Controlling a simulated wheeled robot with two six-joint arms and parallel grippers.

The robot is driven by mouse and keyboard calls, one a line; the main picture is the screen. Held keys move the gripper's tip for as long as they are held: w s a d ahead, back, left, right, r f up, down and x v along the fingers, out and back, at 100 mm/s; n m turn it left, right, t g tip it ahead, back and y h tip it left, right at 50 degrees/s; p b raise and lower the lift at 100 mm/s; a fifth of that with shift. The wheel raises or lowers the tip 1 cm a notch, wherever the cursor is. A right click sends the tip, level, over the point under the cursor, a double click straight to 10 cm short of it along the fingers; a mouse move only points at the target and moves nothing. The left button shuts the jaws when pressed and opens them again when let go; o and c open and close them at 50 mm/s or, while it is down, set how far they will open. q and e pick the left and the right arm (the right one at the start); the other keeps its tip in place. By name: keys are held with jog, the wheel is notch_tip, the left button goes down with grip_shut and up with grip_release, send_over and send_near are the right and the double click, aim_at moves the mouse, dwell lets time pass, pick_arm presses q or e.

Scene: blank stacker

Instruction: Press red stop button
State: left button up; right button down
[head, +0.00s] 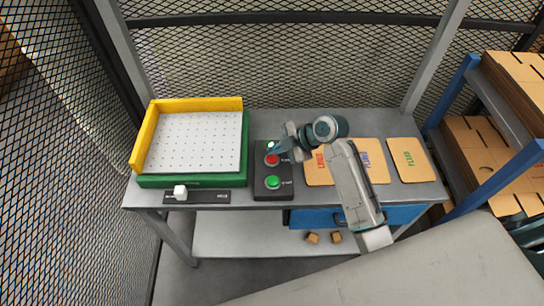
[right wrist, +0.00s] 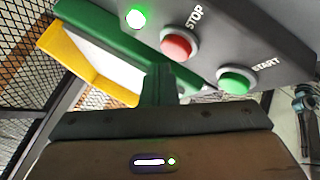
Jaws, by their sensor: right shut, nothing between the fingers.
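The red stop button (head: 271,160) sits on a dark control box (head: 262,193) on the table. It also shows in the right wrist view (right wrist: 176,45), beside the word STOP. The green start button (head: 272,182) is nearer the table's front edge. A green light (head: 270,145) glows behind the stop button. My right gripper (head: 278,151) is shut and empty, its tips close to the red button. In the right wrist view the finger (right wrist: 158,75) appears just below the button in the picture, apart from it; contact is not visible. My left gripper is not in view.
A green and yellow tray (head: 195,182) with a white perforated bed stands left of the box. A slider panel (head: 210,196) is at the front. Printed cardboard blanks (head: 409,160) lie on the right. A blue-posted shelf (head: 462,80) stands further right.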

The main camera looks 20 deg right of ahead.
aim_at(276, 158)
jog(key=shift+f, duration=0.15)
jog(key=shift+f+b, duration=0.3)
jog(key=shift+f+b, duration=0.35)
jog(key=shift+f, duration=0.15)
dwell(0.8)
jog(key=shift+r, duration=0.1)
jog(key=shift+r+p, duration=0.7)
jog(key=shift+r, duration=0.1)
notch_tip(276, 158, up, 5)
jog(key=p, duration=0.4)
jog(key=shift+r, duration=0.1)
dwell(0.8)
